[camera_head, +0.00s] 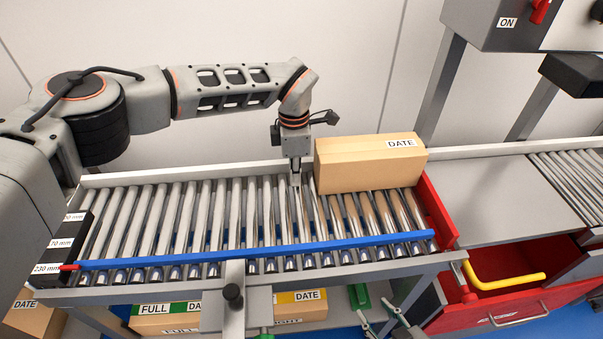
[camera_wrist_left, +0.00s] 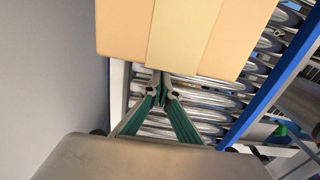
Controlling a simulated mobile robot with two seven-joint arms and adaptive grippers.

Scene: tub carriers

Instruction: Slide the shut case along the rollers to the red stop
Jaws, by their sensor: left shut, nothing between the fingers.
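The shut case (camera_head: 365,165) is a brown cardboard box with a tape strip and a DATE label. It stands on the rollers (camera_head: 190,220) at their right end, close to the red stop (camera_head: 434,210). I cannot tell for sure whether the two touch. My left gripper (camera_head: 295,180) is shut and empty, pointing down just left of the case. In the left wrist view my left gripper's fingertips (camera_wrist_left: 162,92) meet at the case's near side (camera_wrist_left: 185,40), touching it or very close. My right gripper is not in view.
A blue rail (camera_head: 250,250) runs along the rollers' front, a pale rail (camera_head: 180,174) along the back. A black block with millimetre labels (camera_head: 62,250) stands at the left end. Right of the stop are a grey plate (camera_head: 490,200) and an open red drawer (camera_head: 510,295).

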